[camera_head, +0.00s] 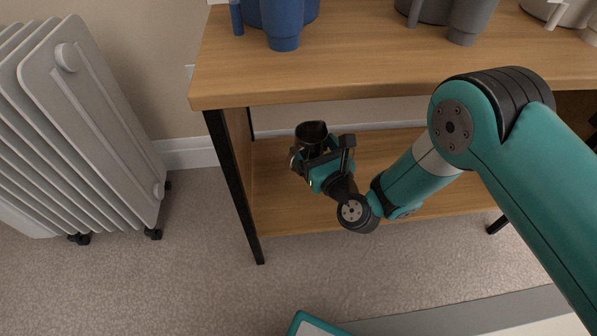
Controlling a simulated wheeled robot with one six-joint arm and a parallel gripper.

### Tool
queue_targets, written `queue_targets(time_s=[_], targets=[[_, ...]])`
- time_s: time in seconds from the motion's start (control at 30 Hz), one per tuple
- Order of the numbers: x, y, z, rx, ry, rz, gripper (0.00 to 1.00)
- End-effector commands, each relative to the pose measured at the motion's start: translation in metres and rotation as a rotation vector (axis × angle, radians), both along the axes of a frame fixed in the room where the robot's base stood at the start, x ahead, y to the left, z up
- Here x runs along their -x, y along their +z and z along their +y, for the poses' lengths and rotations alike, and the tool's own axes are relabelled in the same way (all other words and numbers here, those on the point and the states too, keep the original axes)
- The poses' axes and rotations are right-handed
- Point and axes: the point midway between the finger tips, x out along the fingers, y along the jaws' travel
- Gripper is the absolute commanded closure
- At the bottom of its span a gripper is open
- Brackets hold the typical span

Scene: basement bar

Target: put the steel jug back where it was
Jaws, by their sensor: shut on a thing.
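The steel jug (311,131) looks dark, and its open round mouth faces up. My gripper (320,158) is shut on it, with the jug at the far side of the jaws. Both are in the left part of the space under the table top, over the lower wooden shelf (285,205). The jaws and wrist hide most of the jug's body. I cannot tell whether its base touches the shelf.
The wooden table top (330,75) overhangs the shelf and carries blue (284,25), grey (470,20) and white (560,12) vessels. A black leg (233,185) stands left of the jug. A white radiator (85,125) is further left. The shelf around my gripper looks clear.

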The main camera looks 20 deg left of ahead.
Motion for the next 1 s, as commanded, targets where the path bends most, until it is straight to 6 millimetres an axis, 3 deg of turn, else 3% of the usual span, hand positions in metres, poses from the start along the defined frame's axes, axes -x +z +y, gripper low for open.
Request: queue_targets(time_s=[0.03,0.2,0.37,0.6,1.0], targets=[[0.000,-0.015,0.000,0.000,-0.001,0.000,0.52],[0.002,-0.047,0.004,-0.001,0.006,-0.001,0.52],[0.004,-0.059,0.007,-0.002,0.011,0.000,0.52],[0.004,-0.090,0.006,-0.001,0.010,0.000,0.52],[0.002,-0.093,0.005,-0.001,0.007,0.000,0.52]])
